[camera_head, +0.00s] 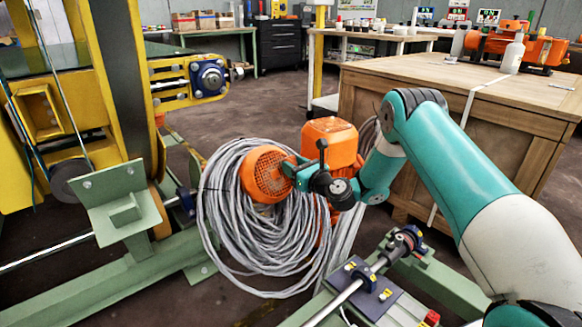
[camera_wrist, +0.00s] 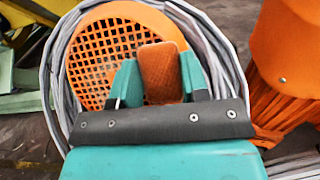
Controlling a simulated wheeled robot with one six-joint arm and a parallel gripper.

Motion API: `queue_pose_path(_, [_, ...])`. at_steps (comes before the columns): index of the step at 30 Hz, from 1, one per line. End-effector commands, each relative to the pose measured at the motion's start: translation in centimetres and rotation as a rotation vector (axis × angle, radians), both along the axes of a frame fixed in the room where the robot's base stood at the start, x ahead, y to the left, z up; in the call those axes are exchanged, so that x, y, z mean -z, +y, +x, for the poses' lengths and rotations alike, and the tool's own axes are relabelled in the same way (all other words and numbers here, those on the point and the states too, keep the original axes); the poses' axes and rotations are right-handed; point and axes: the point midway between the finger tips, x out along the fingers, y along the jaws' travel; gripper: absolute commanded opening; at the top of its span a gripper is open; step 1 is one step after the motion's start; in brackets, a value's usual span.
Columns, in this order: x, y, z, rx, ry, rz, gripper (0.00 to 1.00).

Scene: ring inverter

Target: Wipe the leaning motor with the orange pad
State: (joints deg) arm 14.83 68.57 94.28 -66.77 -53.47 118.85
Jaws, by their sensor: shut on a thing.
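An orange motor with a round grille (camera_head: 262,176) sits tilted at a coil of grey cable. Its grille fills the upper left of the wrist view (camera_wrist: 95,62). My gripper (camera_head: 288,172) is right at the grille's right side in the head view. In the wrist view its teal fingers (camera_wrist: 158,82) are shut on a small orange pad (camera_wrist: 158,68). The pad lies in front of the grille; I cannot tell whether it touches. In the head view the pad is hidden or too small to make out.
The grey cable coil (camera_head: 225,215) rings the grille. Another orange housing (camera_head: 330,142) stands just behind to the right. A yellow machine (camera_head: 100,60) is at the left, a wooden bench (camera_head: 440,110) at the right. A green frame with a shaft (camera_head: 370,285) lies in front.

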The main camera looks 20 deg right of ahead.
Motion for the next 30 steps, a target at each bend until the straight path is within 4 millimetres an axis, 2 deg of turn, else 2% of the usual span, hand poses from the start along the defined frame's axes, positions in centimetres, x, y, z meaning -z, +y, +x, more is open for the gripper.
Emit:
queue_pose_path(6, [-1.4, 0.1, 0.5, 0.003, -0.004, -0.006, 0.23])
queue_pose_path(11, [-1.3, 0.3, 0.5, 0.002, -0.003, -0.004, 0.23])
queue_pose_path(21, [-1.2, 3.1, -0.2, -0.002, -0.001, -0.003, 0.23])
queue_pose_path(30, [-1.1, 4.6, -0.6, -0.007, 0.002, -0.002, 0.23])
